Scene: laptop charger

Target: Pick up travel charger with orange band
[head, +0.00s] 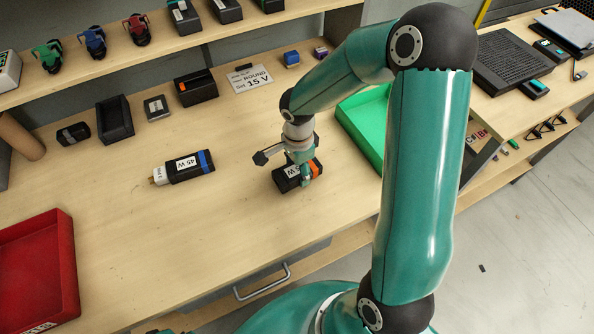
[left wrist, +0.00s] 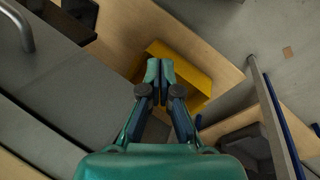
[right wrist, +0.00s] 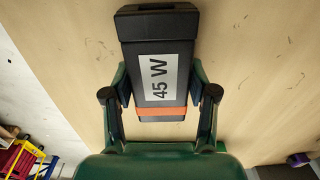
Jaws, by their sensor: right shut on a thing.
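The travel charger with the orange band (head: 287,182) is a black block with a white "45 W" label, on the right-middle of the workbench in the head view. In the right wrist view the charger (right wrist: 154,75) lies lengthwise between the fingers, its orange band near the palm. My right gripper (head: 303,174) is shut on its sides; the right wrist view shows the fingers (right wrist: 160,95) touching both long sides. I cannot tell whether it is clear of the bench top. My left gripper (left wrist: 160,72) is shut and empty, away from the charger, and does not show in the head view.
A similar charger with a blue band (head: 190,167) lies left on the bench. A green tray (head: 363,125) is close on the right, a red tray (head: 38,270) at front left. A "15 V" card (head: 249,79) and black devices line the back. A yellow bin (left wrist: 192,72) is beneath my left gripper.

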